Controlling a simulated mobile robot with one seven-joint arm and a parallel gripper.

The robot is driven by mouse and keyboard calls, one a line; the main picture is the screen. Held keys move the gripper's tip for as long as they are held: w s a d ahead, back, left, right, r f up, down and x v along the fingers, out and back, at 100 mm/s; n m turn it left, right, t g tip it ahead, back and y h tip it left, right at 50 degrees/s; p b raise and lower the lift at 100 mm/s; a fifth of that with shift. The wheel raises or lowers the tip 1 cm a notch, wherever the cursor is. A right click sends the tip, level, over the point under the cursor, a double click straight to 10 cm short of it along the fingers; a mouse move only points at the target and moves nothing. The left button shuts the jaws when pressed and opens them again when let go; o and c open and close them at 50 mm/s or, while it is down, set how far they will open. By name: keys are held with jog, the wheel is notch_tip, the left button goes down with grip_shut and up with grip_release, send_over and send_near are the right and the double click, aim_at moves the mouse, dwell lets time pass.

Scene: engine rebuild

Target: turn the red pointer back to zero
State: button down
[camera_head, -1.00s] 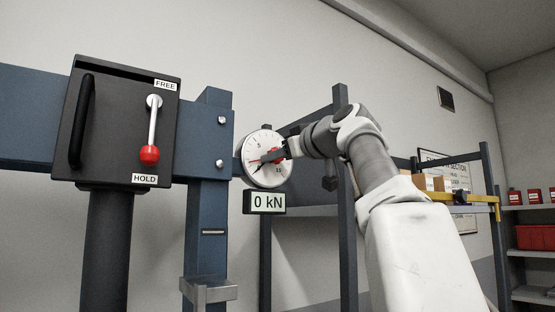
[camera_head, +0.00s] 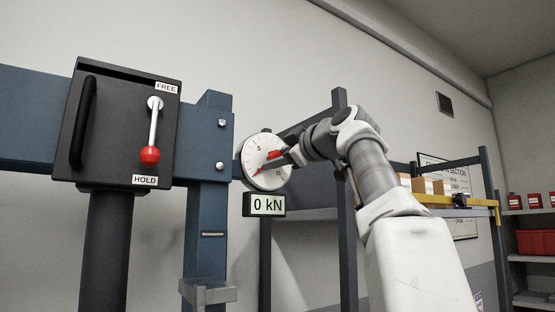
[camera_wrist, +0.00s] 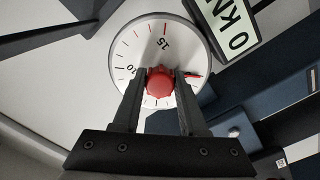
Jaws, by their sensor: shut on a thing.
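A round white gauge (camera_head: 249,179) is mounted beside the blue post in the head view. It fills the upper middle of the wrist view (camera_wrist: 137,46). A red knob (camera_wrist: 160,84) sits at the dial's centre, with my gripper (camera_wrist: 162,75) shut around it, one finger on each side. The red pointer (camera_head: 261,169) slopes to the lower left of the dial in the head view. In the wrist view, a short red piece (camera_wrist: 191,74) shows past the right finger, next to a small green mark. My fingers hide part of the dial.
A display (camera_head: 266,205) reading "0 kN" hangs just below the gauge. To the left, a black box (camera_head: 90,150) carries a red-tipped lever (camera_head: 150,155) pointing down towards HOLD. Shelving with boxes (camera_head: 430,186) stands behind my arm.

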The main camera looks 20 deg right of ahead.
jog(key=shift+c, duration=2.2)
grip_release()
jog(key=s+d+b, duration=0.3)
jog(key=s+b, duration=0.1)
jog(key=s, duration=1.3)
jog(key=shift+d+b, duration=0.2)
jog(key=shift+b, duration=0.1)
